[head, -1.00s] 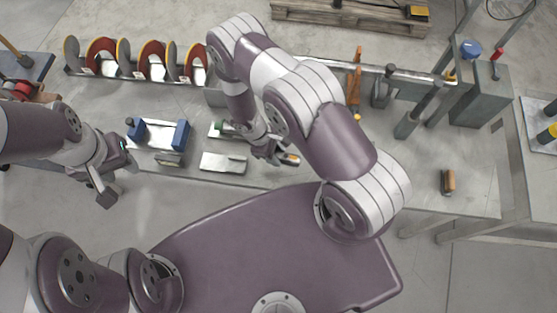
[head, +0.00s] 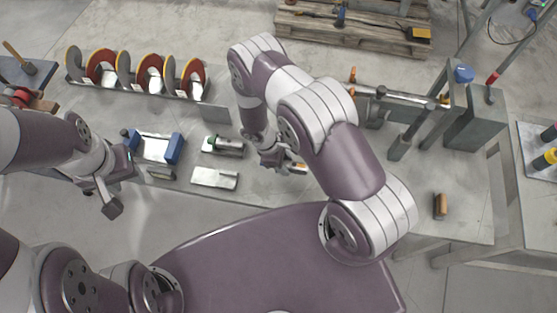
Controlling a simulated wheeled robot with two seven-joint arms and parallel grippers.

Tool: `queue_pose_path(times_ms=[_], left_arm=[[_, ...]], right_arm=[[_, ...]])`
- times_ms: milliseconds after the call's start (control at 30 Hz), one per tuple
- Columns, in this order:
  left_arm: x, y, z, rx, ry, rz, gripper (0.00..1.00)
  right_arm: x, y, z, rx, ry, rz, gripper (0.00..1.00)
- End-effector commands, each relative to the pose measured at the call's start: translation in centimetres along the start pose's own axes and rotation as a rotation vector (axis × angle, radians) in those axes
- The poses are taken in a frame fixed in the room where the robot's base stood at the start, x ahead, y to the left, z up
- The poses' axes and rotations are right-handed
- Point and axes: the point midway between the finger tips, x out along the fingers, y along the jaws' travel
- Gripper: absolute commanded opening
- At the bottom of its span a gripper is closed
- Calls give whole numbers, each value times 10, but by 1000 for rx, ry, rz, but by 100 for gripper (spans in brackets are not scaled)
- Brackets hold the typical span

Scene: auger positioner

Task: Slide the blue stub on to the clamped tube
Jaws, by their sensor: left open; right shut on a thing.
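My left gripper (head: 117,184) is open and empty at the left, over the table's front edge beside a fixture with blue ends (head: 173,148). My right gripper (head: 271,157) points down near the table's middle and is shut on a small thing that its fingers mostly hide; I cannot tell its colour. A small orange and white piece (head: 298,168) shows beside its fingers. A long grey tube (head: 405,96) lies across holders at the back right, partly behind my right arm, apart from the gripper. A blue round piece (head: 463,74) sits near its right end.
A rack of red and grey discs (head: 150,80) stands at the back left. A green-ended metal block (head: 223,146) and a grey plate (head: 214,179) lie left of my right gripper. A brown-handled brush (head: 440,206) lies at the right, with bare table around it.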

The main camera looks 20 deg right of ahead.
Motion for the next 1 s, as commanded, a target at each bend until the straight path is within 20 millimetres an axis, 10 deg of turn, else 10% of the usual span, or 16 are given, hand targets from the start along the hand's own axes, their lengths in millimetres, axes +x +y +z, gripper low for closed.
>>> queue_pose_path(times_ms=[1000], left_arm=[[-1, 0, 0, 0, 0, 0, 43]], right_arm=[[14, 0, 34, 0, 1, 0, 0]])
